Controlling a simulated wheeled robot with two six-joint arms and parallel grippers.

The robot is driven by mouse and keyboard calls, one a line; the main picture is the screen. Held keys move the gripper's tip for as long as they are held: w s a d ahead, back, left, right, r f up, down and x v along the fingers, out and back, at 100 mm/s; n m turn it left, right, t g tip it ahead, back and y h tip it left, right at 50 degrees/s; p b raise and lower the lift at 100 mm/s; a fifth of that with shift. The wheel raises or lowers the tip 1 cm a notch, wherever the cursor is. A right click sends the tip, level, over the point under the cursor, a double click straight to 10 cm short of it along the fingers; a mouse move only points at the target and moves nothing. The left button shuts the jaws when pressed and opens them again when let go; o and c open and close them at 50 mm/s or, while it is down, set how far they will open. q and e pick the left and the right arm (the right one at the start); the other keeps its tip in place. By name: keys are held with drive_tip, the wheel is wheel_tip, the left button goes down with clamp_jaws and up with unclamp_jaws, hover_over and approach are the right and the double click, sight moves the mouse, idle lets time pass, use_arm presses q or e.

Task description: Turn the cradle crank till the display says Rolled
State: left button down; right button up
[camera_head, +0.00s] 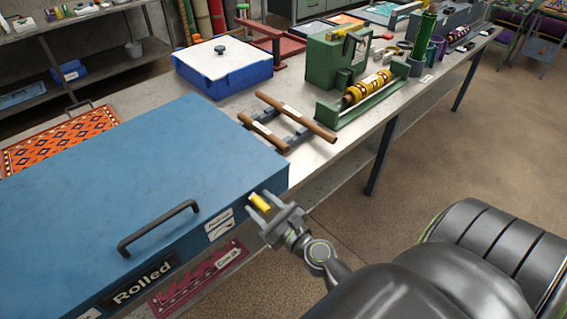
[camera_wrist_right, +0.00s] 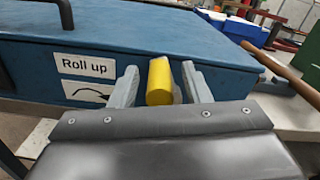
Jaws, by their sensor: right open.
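The large blue cabinet (camera_head: 120,170) has a black display (camera_head: 140,285) on its front that reads "Rolled". The yellow crank knob (camera_head: 260,202) is at the cabinet's right front corner; it also shows in the right wrist view (camera_wrist_right: 160,80). My right gripper (camera_head: 259,205) is open, with a finger on each side of the knob. In the right wrist view a gap shows between the knob and the fingers (camera_wrist_right: 159,86). The rest of the crank is hidden. A "Roll up" label (camera_wrist_right: 85,67) with a curved arrow is left of the knob. My left gripper is not in view.
A black bar handle (camera_head: 158,228) sticks up near the cabinet's front. Brown rods on a stand (camera_head: 290,120) and a green machine with a yellow roller (camera_head: 368,88) are on the bench to the right. An orange patterned rug (camera_head: 60,138) lies behind.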

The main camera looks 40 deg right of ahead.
drive_tip(key=shift+s+f, duration=0.1)
drive_tip(key=shift+s, duration=0.35)
drive_tip(key=s+d+b, duration=0.1)
drive_tip(key=s+b, duration=0.9)
drive_tip(key=s, duration=0.6)
drive_tip(key=shift+s+d, duration=0.2)
drive_tip(key=shift+s, duration=0.05)
